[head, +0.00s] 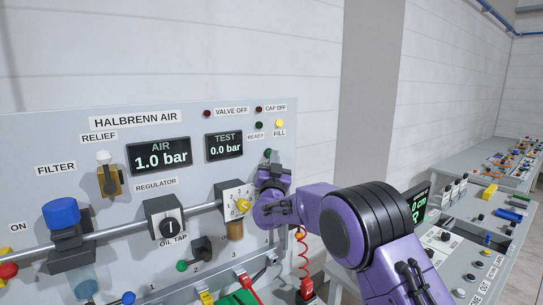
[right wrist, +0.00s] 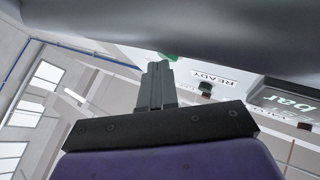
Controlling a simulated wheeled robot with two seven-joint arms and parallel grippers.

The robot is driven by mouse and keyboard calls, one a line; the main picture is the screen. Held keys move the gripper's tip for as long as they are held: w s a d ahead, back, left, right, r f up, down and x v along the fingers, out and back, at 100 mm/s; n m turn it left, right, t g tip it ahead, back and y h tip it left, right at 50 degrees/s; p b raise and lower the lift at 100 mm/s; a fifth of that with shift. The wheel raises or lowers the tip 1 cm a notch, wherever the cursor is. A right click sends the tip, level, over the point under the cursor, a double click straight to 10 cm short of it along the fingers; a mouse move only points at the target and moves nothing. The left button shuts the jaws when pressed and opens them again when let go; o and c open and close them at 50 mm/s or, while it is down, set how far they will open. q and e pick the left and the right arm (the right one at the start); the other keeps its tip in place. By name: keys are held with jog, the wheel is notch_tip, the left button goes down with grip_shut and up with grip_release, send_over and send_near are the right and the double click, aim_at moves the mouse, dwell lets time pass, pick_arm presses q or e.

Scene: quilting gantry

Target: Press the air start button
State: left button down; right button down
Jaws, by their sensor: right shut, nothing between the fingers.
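A small green button (head: 267,153) sits on the grey air panel (head: 60,125), below the READY and FILL lamps; no label for it can be read. In the right wrist view a green piece (right wrist: 170,57) shows just beyond the fingertips. My right gripper (head: 269,165) is shut and empty, its tips pointing at the panel right by the green button. It also shows in the right wrist view (right wrist: 157,66). The gripper partly hides the button, and I cannot tell whether they touch. My left gripper is not in view.
The AIR display (head: 158,155) reads 1.0 bar and the TEST display (head: 225,146) reads 0.0 bar. The FILL lamp (head: 280,124) is yellow. A red coiled hose (head: 302,250) hangs below.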

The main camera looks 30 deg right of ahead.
jog(key=shift+s+b, duration=0.35)
jog(key=shift+s, duration=0.4)
jog(key=s, duration=0.1)
jog(key=s+b, duration=0.1)
jog(key=s, duration=0.1)
jog(key=s+b, duration=0.1)
jog(key=s, duration=0.1)
jog(key=shift+d, duration=0.25)
dwell(0.4)
